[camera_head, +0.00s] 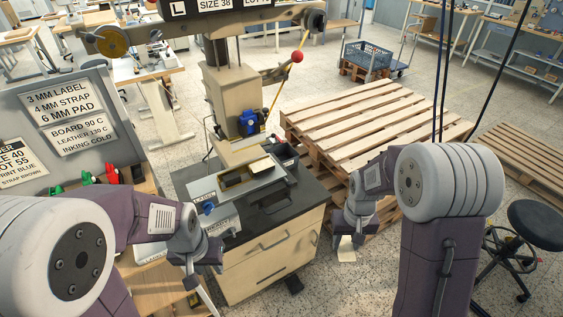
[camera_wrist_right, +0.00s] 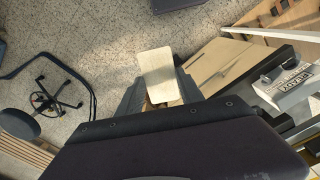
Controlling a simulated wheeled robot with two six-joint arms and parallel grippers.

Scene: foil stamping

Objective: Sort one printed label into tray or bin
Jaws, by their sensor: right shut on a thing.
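My right gripper (camera_head: 345,238) is shut on a cream label (camera_head: 346,252), held over the floor to the right of the press cabinet. In the right wrist view the label (camera_wrist_right: 159,76) sticks out beyond the two dark fingers (camera_wrist_right: 160,97); no print can be made out on it. My left gripper (camera_head: 203,262) is in front of the cabinet's left side; its fingers are too unclear to judge. A light grey tray (camera_head: 222,218) stands at the cabinet's left edge. A grey tray with lettering like "READY" (camera_wrist_right: 288,88) shows in the right wrist view. A dark bin (camera_head: 287,160) is beside the press.
The foil press (camera_head: 220,100) with a red-knobbed lever (camera_head: 297,57) stands on the cabinet (camera_head: 265,258). Stacked pallets (camera_head: 350,110) lie behind my right gripper. A black stool (camera_head: 535,225) is at the right. A sign board (camera_head: 60,115) stands at the left.

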